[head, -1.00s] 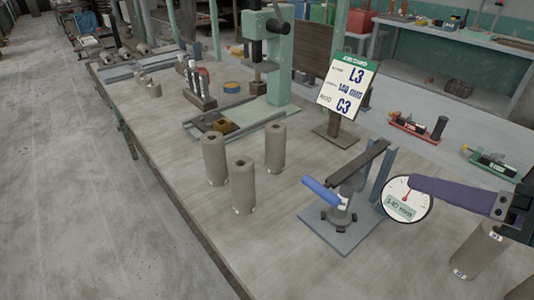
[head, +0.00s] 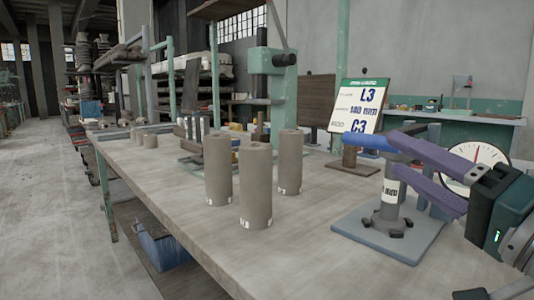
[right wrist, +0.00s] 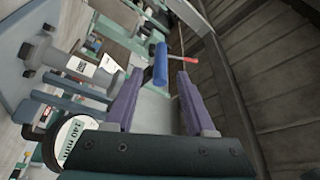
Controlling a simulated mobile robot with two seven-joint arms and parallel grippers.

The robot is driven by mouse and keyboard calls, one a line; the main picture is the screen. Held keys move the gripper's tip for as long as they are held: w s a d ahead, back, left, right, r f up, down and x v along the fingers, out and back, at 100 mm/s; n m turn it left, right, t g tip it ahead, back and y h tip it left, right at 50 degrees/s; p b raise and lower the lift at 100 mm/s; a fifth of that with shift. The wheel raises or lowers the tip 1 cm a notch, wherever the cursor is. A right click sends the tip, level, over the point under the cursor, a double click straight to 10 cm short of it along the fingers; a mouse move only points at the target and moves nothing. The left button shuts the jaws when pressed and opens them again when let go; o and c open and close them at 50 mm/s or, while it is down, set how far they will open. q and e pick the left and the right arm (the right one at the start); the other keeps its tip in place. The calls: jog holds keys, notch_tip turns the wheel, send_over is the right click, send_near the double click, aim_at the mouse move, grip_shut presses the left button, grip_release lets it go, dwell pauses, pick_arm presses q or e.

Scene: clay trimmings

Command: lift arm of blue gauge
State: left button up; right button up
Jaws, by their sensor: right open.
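The blue gauge stands on a blue-grey base plate (head: 385,238) at the right of the bench in the head view. Its short post (head: 390,190) carries a white label. Its arm ends in a blue handle (head: 368,142), which lies about level above the post. The round white dial (head: 485,157) is behind my right gripper (head: 391,156). This gripper is open, its purple fingertips close to the handle's near end. In the right wrist view the blue handle (right wrist: 160,65) shows between and just beyond the fingertips; contact cannot be told. My left gripper is not in view.
Several grey clay cylinders (head: 255,190) stand left of the gauge. A job card (head: 360,105) on a stand is behind it, and a green press (head: 272,85) farther back. The bench front is clear.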

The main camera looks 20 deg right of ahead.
aim_at(370, 138)
jog(key=x, duration=0.9)
jog(key=shift+w+b, duration=0.15)
jog(key=shift+b, duration=0.2)
jog(key=shift+r, duration=0.1)
jog(key=shift+c, duration=0.2)
jog(key=shift+a, duration=0.1)
grip_shut()
jog(key=shift+r, duration=0.1)
dwell(0.4)
